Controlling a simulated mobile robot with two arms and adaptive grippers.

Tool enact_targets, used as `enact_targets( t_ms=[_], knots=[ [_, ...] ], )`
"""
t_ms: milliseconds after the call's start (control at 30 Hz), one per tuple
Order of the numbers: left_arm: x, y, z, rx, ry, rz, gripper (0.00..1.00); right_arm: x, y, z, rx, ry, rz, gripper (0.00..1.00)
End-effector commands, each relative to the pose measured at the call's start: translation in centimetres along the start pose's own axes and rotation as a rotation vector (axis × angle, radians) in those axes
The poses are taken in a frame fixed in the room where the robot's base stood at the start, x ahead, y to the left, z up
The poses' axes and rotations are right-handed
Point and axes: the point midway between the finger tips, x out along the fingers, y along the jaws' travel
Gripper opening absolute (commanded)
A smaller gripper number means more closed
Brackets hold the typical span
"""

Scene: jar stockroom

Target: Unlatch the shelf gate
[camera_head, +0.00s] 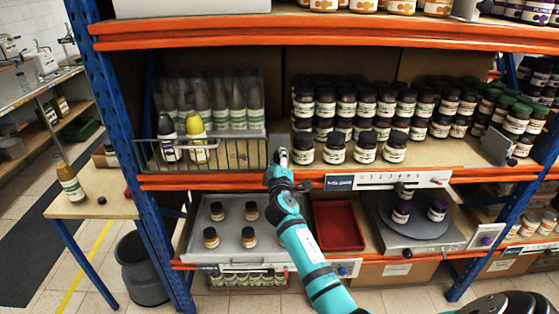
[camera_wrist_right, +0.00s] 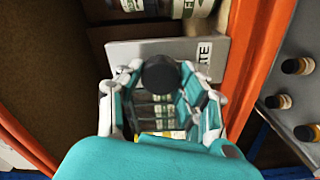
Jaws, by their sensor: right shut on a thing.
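The shelf gate looks like a low wire front (camera_head: 235,156) across the left part of the middle shelf, and it appears closed. A round black knob (camera_wrist_right: 160,74) stands in front of this plate. My right gripper (camera_head: 281,160) is at the shelf's front edge, by the right end of the wire front. In the wrist view its fingers (camera_wrist_right: 160,88) are shut around the black knob. The gripper hides the knob in the head view. My left gripper is out of view.
Two bottles, one purple (camera_head: 168,138) and one yellow (camera_head: 196,138), stand behind the wire front, with more bottles behind them. Dark jars (camera_head: 335,148) stand close to the right. Below are a grey tray with jars (camera_head: 195,238) and a red tray (camera_head: 338,226).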

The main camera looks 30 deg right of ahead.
Motion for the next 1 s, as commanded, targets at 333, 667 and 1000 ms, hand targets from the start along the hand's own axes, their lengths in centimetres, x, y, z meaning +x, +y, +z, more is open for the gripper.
enact_targets(
  t_ms=[333,667,1000],
  knots=[
    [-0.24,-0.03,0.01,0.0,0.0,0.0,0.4,0.03,0.13,-0.13,-0.16,0.003,0.003,0.06],
    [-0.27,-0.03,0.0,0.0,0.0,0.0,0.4,0.02,0.07,-0.11,-0.197,0.002,0.002,0.06],
    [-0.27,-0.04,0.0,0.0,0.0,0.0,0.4,0.02,0.06,-0.1,-0.196,0.002,0.002,0.46]
  ],
)
